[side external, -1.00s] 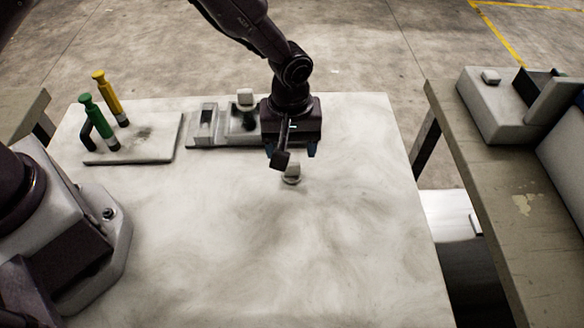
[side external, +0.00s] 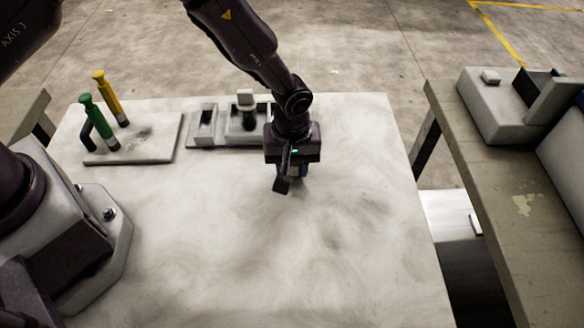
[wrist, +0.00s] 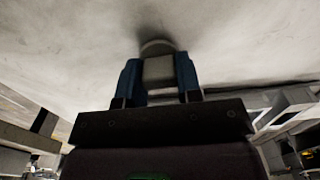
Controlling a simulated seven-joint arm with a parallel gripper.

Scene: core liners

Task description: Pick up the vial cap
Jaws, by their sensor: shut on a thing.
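The vial cap (wrist: 157,68), a small pale grey-white piece with a rounded end, sits between the two blue fingers of my gripper (wrist: 159,75) in the wrist view. The fingers are shut on its two sides. In the side external view my gripper (side external: 292,174) is low over the table, right of centre, and it hides the cap there. I cannot tell whether the cap still touches the table.
The pale table (side external: 250,240) is clear in front. A grey tray (side external: 196,142) with compartments stands behind my gripper, with a white-topped dark vial (side external: 246,103) at it. A board (side external: 160,150) at the left carries a green tool (side external: 99,120) and a yellow tool (side external: 110,97).

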